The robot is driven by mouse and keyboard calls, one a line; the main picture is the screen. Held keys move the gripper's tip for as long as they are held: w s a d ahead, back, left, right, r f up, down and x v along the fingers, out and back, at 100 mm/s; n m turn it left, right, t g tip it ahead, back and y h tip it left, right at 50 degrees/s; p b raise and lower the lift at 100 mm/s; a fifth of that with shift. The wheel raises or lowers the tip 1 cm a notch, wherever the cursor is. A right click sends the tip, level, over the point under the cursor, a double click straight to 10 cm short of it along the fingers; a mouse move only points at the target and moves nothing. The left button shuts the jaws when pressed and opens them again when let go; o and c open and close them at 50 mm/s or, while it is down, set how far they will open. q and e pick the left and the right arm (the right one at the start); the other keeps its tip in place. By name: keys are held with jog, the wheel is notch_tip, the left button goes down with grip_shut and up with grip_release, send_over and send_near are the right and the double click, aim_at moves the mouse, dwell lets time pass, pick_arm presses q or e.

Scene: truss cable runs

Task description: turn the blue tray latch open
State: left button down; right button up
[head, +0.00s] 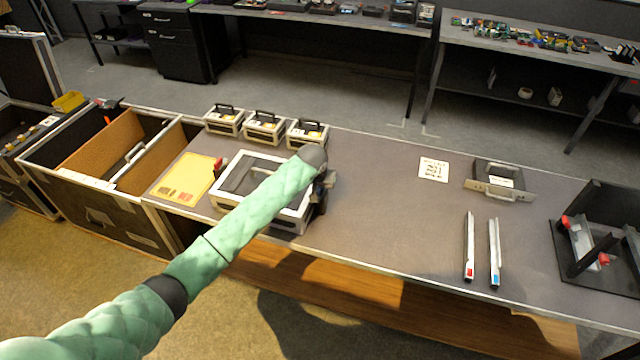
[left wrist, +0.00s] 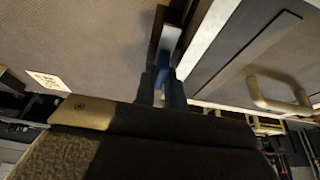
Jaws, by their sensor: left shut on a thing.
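A pale-framed case or tray (head: 230,205) with a dark top sits on the table, partly covered by my left arm. My left gripper (head: 322,192) is at its right side in the head view, with the fingertips mostly hidden. In the left wrist view the fingers of the left gripper (left wrist: 163,80) are shut on a small bluish piece, the blue latch (left wrist: 162,58), beside the tray's pale edge (left wrist: 212,35). How far the latch is turned cannot be told. The tray's handle (left wrist: 282,97) shows at right in that view. My right gripper is not in view.
Several small cases (head: 265,127) stand behind the tray, and a yellow board (head: 185,180) lies left of it. A printed white card (head: 433,169), a handled plate (head: 500,180) and two rails (head: 469,247) lie to the right. The table between tray and card is clear.

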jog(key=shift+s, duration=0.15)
pick_arm(q)
jog(key=c, duration=1.5)
grip_release()
jog(key=shift+o, duration=0.2)
jog(key=shift+r, duration=0.1)
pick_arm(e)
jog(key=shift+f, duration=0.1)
